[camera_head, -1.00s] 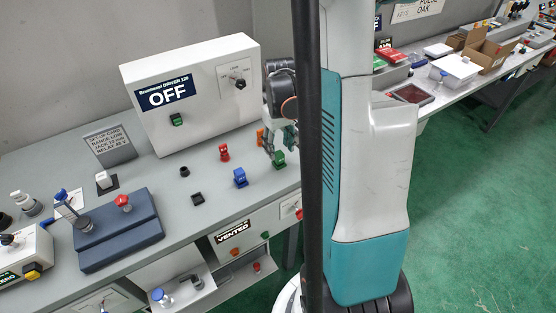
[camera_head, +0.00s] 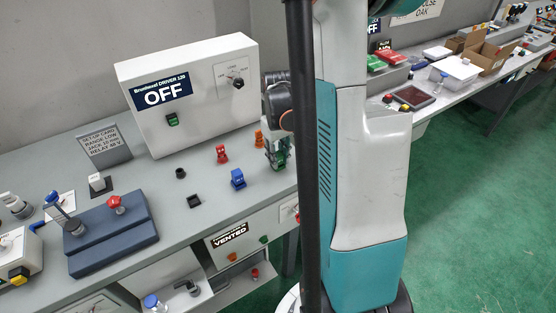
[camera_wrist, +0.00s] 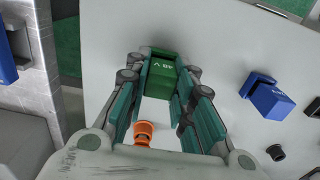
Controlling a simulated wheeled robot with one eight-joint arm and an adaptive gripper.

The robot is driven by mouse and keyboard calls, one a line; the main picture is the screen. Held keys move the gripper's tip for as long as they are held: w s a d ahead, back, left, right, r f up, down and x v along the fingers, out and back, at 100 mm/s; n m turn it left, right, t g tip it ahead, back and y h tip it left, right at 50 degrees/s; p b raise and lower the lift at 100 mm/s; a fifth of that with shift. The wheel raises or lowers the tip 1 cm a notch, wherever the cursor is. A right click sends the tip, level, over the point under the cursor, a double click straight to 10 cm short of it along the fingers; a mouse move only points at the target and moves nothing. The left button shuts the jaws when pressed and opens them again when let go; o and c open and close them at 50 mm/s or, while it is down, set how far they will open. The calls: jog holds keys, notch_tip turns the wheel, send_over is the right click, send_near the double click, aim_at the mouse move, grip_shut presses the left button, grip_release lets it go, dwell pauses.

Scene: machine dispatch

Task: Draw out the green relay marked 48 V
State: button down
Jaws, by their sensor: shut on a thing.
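The green relay (camera_wrist: 159,76) sits between the fingertips of my gripper (camera_wrist: 160,85) in the wrist view, and its top reads 48 V. In the head view the gripper (camera_head: 278,152) is at the right end of the bench top, and the relay there is mostly hidden by the fingers. The fingers are shut on the relay. I cannot tell whether its base still touches the surface below.
A black socket (camera_head: 194,201) lies to the left. The white driver cabinet (camera_head: 208,92) reading OFF stands behind. The bench's front edge is close.

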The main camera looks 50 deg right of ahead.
jog(key=shift+r, duration=0.1)
jog(key=shift+r+p, duration=1.9)
jog(key=shift+r, duration=0.75)
jog(key=shift+r, duration=0.1)
jog(key=shift+r+p, duration=0.95)
jog(key=shift+r, duration=0.5)
